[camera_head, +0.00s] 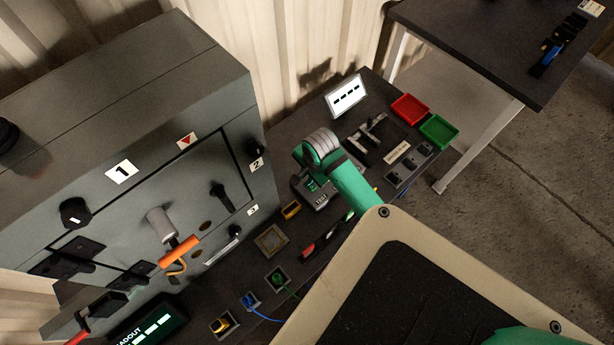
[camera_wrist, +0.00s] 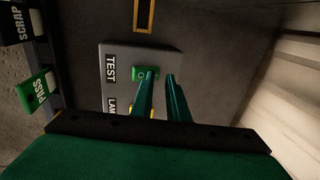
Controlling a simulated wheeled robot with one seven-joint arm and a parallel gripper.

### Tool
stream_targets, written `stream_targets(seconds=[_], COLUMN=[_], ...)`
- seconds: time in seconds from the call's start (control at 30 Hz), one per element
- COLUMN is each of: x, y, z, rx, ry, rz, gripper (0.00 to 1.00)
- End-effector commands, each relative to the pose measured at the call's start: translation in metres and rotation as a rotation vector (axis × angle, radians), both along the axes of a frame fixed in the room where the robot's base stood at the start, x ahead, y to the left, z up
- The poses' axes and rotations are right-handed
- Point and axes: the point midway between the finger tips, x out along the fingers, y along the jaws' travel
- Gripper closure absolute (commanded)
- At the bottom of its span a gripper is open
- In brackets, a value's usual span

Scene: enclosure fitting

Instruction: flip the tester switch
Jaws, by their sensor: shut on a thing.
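The tester is a grey box on the bench, beneath my wrist in the head view (camera_head: 321,200). In the wrist view the tester (camera_wrist: 116,88) shows TEST and partly hidden LAMP labels. The tester switch (camera_wrist: 141,73) shows as a green plate with a round mark near the TEST label. My gripper (camera_wrist: 160,76) has its two teal fingers close together at the switch, with a narrow gap between them. It is shut on the switch, though the grasped part is mostly hidden. Yellow at the lamp is partly covered by a finger.
A large grey enclosure (camera_head: 110,110) stands at the left. Red (camera_head: 410,109) and green (camera_head: 439,131) trays sit at the bench's far end. A white sign (camera_head: 346,96) and a dark fixture (camera_head: 378,138) are close behind my wrist. Small parts lie in front.

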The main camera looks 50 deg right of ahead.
Motion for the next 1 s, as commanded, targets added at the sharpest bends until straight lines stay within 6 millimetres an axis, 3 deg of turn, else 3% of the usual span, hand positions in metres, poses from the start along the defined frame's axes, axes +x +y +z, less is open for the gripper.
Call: stream_targets(seconds=[0.03,0.53,0.67,1.0], x=[0.001,-0.011,-0.01,-0.001], y=[0.008,0.011,0.008,-0.003], z=[-0.014,-0.008,0.009,0.082], rx=[0.015,0.017,0.013,-0.006], ry=[0.009,0.01,0.003,-0.01], rz=[0.004,0.004,0.0,-0.008], gripper=[1.0,1.0,1.0,1.0])
